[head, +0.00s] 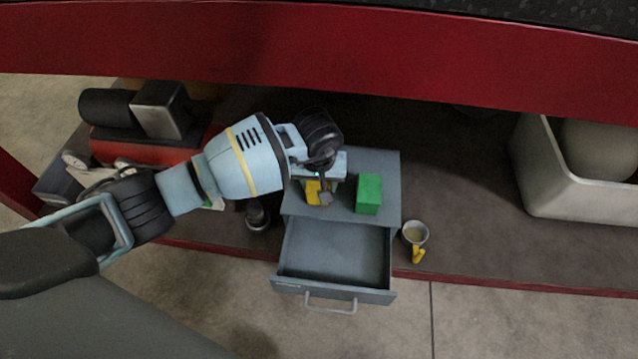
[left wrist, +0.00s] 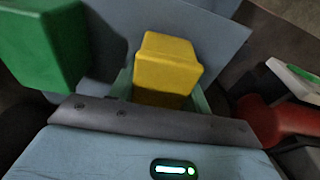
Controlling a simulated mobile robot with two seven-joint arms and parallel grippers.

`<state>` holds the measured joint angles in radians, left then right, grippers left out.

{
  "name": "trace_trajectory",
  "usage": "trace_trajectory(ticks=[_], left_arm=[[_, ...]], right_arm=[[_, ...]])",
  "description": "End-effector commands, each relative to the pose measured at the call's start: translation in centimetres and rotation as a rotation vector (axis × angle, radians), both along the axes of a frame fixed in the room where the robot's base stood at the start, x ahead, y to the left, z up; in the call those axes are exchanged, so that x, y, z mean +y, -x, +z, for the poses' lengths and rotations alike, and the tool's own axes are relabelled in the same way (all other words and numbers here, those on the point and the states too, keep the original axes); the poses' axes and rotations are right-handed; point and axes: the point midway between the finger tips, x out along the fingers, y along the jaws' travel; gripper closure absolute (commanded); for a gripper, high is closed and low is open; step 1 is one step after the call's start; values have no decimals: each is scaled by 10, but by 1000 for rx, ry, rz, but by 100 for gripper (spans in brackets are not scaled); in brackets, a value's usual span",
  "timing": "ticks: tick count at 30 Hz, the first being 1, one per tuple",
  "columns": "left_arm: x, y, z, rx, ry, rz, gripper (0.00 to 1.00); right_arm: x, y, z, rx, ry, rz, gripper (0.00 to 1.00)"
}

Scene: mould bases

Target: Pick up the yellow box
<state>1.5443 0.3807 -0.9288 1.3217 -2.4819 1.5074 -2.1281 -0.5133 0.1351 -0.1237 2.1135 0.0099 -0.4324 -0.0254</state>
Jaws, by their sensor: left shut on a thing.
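The yellow box (head: 313,192) is on top of the grey cabinet (head: 385,165), at its left side, partly hidden by my left gripper (head: 326,192). My left gripper comes down over it from above and is shut on it. In the left wrist view the yellow box (left wrist: 166,66) sits between the gripper's fingers (left wrist: 163,92). I cannot tell whether the box is lifted off the cabinet top. My right gripper is not in view.
A green box (head: 369,193) stands on the cabinet top, right of the yellow one. The cabinet's drawer (head: 333,290) is open and empty. A light bin (head: 560,195) is far right. A red shelf edge (head: 330,55) runs above.

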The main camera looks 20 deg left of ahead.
Motion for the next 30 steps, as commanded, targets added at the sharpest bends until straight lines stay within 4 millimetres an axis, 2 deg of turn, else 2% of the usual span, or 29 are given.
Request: trace_trajectory(ticks=[3,13,17,22,26,30], left_arm=[[0,0,1,-1,1,0,81],[0,-1,5,-2,0,0,81],[0,-1,16,-3,1,0,81],[1,-1,42,-6,-1,0,81],[9,25,43,-1,-2,-2,81],[20,61,47,-1,-3,-2,81]], right_arm=[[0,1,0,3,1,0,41],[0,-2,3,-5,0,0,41],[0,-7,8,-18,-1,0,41],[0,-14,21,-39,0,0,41],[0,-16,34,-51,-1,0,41],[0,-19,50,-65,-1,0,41]])
